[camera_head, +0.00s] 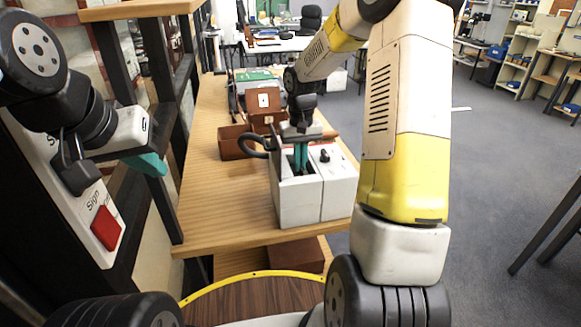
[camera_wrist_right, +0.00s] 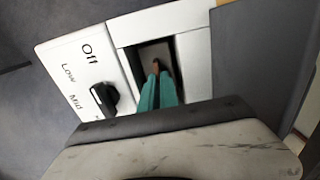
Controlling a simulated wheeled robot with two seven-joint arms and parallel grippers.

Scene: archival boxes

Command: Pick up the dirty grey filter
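A white box-shaped appliance (camera_head: 297,205) stands on the wooden table, with an open rectangular slot in its top. My right gripper (camera_head: 300,158) points down into the slot, its teal fingers close together. In the right wrist view, the fingertips (camera_wrist_right: 155,70) are inside the slot, with a small dark brown piece (camera_wrist_right: 156,65) at their tips. I cannot tell whether they grip it. A grey surface (camera_wrist_right: 153,52) shows deeper in the slot; I cannot tell if it is the filter. My left gripper (camera_head: 152,164) is at the left, away from the appliance, its fingers seen side-on.
A black knob (camera_wrist_right: 104,98) marked Off, Low and Mid sits beside the slot. A brown box (camera_head: 235,143) and a black curved handle (camera_head: 253,141) are left of the appliance. A black post and a red-buttoned sign panel (camera_head: 105,228) are at the left. The table's near left is bare.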

